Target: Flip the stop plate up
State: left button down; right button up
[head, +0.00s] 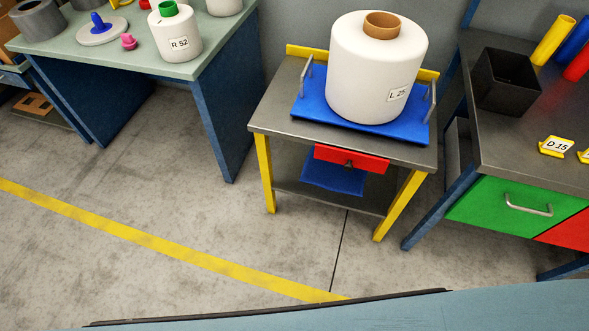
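The red stop plate (352,159) is at the front edge of a small metal table (280,107) with yellow legs. It hangs folded down below the tabletop edge, with a small dark fitting at its middle. A blue tray (307,111) with a grey upright handle at each side lies on the tabletop. A large white bobbin (372,75) with a brown core, labelled "L 25", stands upright on the tray. Neither of my grippers is in view.
A blue piece (335,178) shows below the stop plate. A bench (202,67) with bobbin "R 52" (175,35) is at left. A workbench (505,145) with a black bin (505,82) is at right. Open floor (190,200) with a yellow line lies in front.

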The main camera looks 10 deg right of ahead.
aim_at(351, 160)
jog(key=u, duration=0.4)
jog(key=i, duration=0.85)
jog(key=z, duration=1.75)
